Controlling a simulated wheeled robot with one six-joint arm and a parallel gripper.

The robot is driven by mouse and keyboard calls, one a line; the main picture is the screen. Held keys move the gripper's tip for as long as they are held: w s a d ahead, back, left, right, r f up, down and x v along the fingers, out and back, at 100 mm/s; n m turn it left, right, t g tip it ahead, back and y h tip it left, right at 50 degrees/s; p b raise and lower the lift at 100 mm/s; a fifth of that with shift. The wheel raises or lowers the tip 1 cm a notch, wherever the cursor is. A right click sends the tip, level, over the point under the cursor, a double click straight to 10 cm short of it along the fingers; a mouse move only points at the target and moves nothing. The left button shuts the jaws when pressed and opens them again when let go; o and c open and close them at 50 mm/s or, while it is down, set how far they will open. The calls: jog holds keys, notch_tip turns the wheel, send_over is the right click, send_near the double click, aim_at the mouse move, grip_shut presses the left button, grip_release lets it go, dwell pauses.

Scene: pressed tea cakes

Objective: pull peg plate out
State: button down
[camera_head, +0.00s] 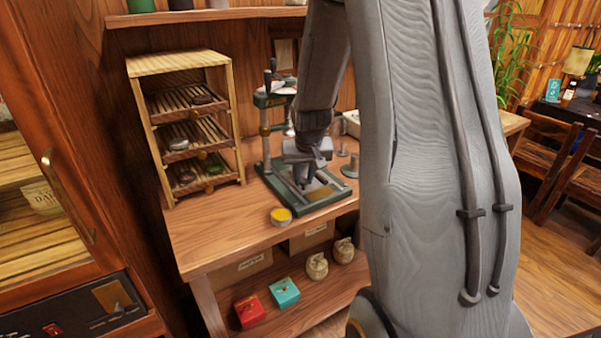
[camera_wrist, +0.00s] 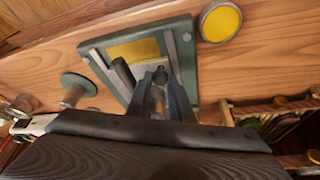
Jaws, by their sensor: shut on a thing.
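The green press (camera_head: 264,150) stands on the wooden bench, its flat base (camera_wrist: 187,62) filling the middle of the wrist view. A grey plate with a gold-coloured patch (camera_wrist: 134,50) lies in the base; the patch also shows in the head view (camera_head: 319,194). A short dark peg (camera_wrist: 160,73) stands up from the plate. My gripper (camera_head: 302,184) points down over the base. In the wrist view its two fingers (camera_wrist: 162,90) are shut on the peg. The fingers hide the peg's lower part. The head view is too small to show the grip.
A round tin with a yellow top (camera_head: 281,216) sits at the bench's front edge, beside the base. A slatted rack (camera_head: 188,130) with dark cakes stands left of the press. A grey round-based piece (camera_head: 350,168) is right of it. Bare bench lies front left.

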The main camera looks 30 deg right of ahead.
jog(key=shift+s, duration=0.15)
jog(key=c, duration=1.9)
grip_release()
jog(key=shift+o, duration=0.2)
jog(key=b+v, duration=0.1)
jog(key=v, duration=0.6)
jog(key=shift+r, duration=0.35)
jog(key=shift+s+a, duration=0.1)
jog(key=shift+s, duration=0.05)
jog(key=s+a+f+n+g, duration=0.1)
jog(key=s+a+f+n, duration=0.1)
jog(key=s+a, duration=0.6)
jog(key=s+a+f+n+g+y, duration=0.1)
jog(key=s+a+f+n+g, duration=0.1)
jog(key=s+a, duration=0.7)
jog(key=shift+s+a+f+y, duration=0.3)
jog(key=shift+s+f, duration=0.15)
jog(key=shift+f, duration=0.3)
